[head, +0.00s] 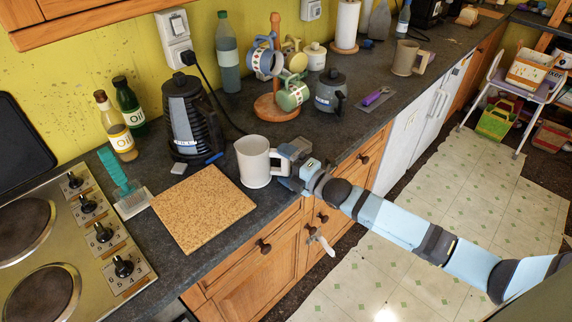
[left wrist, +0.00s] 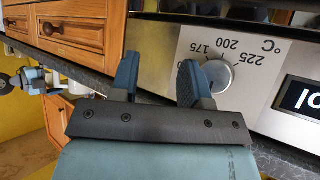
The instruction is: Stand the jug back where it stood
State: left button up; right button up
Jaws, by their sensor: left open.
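The white jug (head: 254,163) is upright at the front of the dark worktop, just right of the cork board (head: 203,207). I cannot tell whether its base touches the worktop. My right gripper (head: 284,158) comes in from the right and is shut on the jug's handle side; the fingers partly hide the handle. My left gripper (left wrist: 158,78) shows in the left wrist view, open and empty, in front of the oven panel and its knob (left wrist: 217,76).
Behind the jug stand a dark kettle (head: 189,118) and a mug tree (head: 277,106) with several mugs. A grey lidded pot (head: 330,91) stands farther right. A hob (head: 62,240) is at left. Bare worktop lies between jug and mug tree.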

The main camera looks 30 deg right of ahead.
dwell(0.4)
jog(key=p+v, duration=0.3)
jog(key=v, duration=0.5)
dwell(1.3)
dwell(0.3)
jog(key=b+v, duration=0.1)
jog(key=v, duration=1.2)
jog(key=shift+s+d+b, duration=0.15)
jog(key=shift+s+b, duration=0.2)
jog(key=s+a+f+m+g+h+p, duration=0.2)
jog(key=s+a+f+m+p, duration=0.1)
jog(key=a+m, duration=0.5)
jog(key=s+a+f+m+g+h+p, duration=0.3)
jog(key=s+a+f+m, duration=0.3)
jog(key=m, duration=0.6)
jog(key=s+a, duration=0.1)
jog(key=a, duration=0.1)
jog(key=shift+a+f, duration=0.2)
jog(key=shift+a, duration=0.1)
